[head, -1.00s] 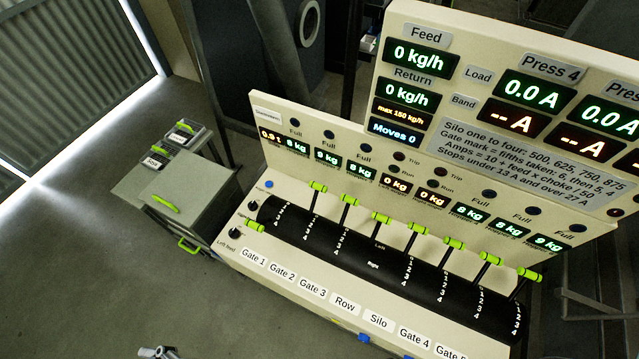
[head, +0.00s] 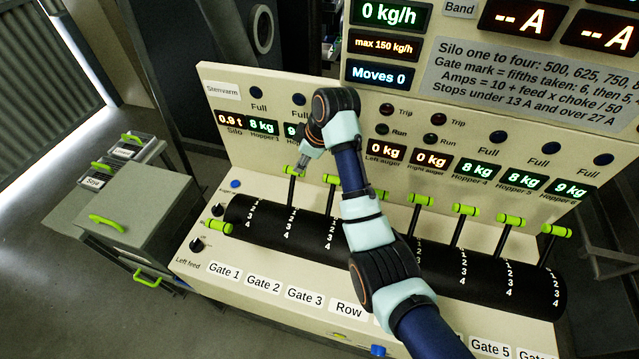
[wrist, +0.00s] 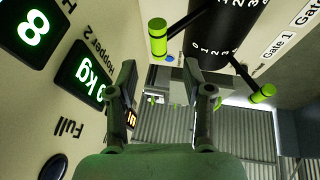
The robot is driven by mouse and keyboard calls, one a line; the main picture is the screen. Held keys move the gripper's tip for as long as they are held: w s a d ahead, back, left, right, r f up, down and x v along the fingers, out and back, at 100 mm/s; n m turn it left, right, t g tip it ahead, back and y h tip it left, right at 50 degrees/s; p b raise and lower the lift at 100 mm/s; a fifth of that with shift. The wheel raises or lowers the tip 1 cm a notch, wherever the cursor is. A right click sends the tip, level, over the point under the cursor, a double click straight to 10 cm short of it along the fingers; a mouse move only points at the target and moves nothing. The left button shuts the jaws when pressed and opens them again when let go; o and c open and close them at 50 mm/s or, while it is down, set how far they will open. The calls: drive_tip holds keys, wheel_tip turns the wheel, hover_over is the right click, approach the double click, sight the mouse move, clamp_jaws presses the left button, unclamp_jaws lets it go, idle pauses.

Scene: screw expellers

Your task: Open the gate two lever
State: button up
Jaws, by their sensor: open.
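The gate two lever, as I read the row, stands upright with its green handle (head: 293,170) at the top. Its handle also shows in the wrist view (wrist: 158,38). My gripper (head: 303,162) is just above and behind that handle; in the wrist view my gripper (wrist: 165,82) has its two fingers apart and nothing between them. I cannot tell whether a finger touches the handle. To the left, what looks like the gate one lever (head: 217,226) lies tipped forward; it also shows in the wrist view (wrist: 262,92). The black drum (head: 262,215) carries number marks.
More upright green-handled levers stand close by to the right, such as one handle (head: 332,179); my arm hides part of the row. The panel with readouts (head: 225,82) rises right behind. A grey cabinet (head: 140,205) with small bins stands to the left.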

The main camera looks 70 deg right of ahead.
drive_tip(key=x, duration=0.7)
drive_tip(key=shift+w+d+f+b, duration=0.15)
drive_tip(key=shift+d+f+b, duration=0.05)
drive_tip(key=shift+f+b, duration=0.2)
clamp_jaws()
